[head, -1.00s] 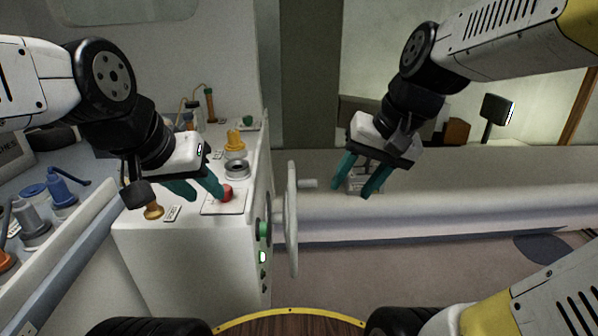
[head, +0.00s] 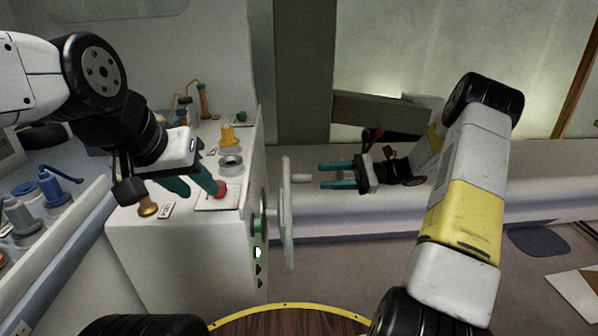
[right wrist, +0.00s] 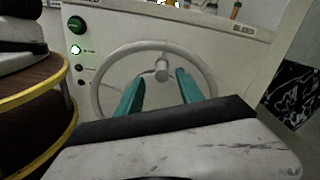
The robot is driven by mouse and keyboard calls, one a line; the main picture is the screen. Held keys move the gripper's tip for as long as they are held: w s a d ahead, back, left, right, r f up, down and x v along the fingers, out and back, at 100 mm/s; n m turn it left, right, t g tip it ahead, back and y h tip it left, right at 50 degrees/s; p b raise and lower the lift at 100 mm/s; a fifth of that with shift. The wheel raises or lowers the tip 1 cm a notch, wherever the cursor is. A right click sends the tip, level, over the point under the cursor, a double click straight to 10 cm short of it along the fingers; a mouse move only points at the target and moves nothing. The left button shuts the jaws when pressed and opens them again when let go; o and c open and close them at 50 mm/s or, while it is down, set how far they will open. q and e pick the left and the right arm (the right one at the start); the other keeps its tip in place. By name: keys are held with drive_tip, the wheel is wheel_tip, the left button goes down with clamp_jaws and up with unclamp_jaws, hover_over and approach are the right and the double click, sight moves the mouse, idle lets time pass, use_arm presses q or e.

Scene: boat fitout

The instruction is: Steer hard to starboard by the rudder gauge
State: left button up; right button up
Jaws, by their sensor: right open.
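The pale steering wheel (head: 287,214) stands on the right side of the white console (head: 180,248), seen edge-on in the head view. A knob (head: 301,178) sticks out from its rim to the right. In the right wrist view the wheel (right wrist: 95,88) shows face-on, its knob (right wrist: 161,70) near the top. My right gripper (head: 321,175) is open, teal fingers pointing left at the knob, a short gap away. My left gripper (head: 205,190) is over the console top beside a red button (head: 221,188); its finger opening is unclear. I cannot make out the rudder gauge.
A green knob (right wrist: 76,25) and a lit green indicator (right wrist: 75,49) are on the console side left of the wheel. A round wooden top with yellow edge (head: 290,322) is at the bottom. A white ledge (head: 540,185) runs behind my right arm.

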sight(303, 175)
drive_tip(key=a, duration=0.7)
drive_tip(key=shift+w+a+f, duration=0.15)
drive_tip(key=shift+a, duration=0.15)
clamp_jaws()
idle(1.2)
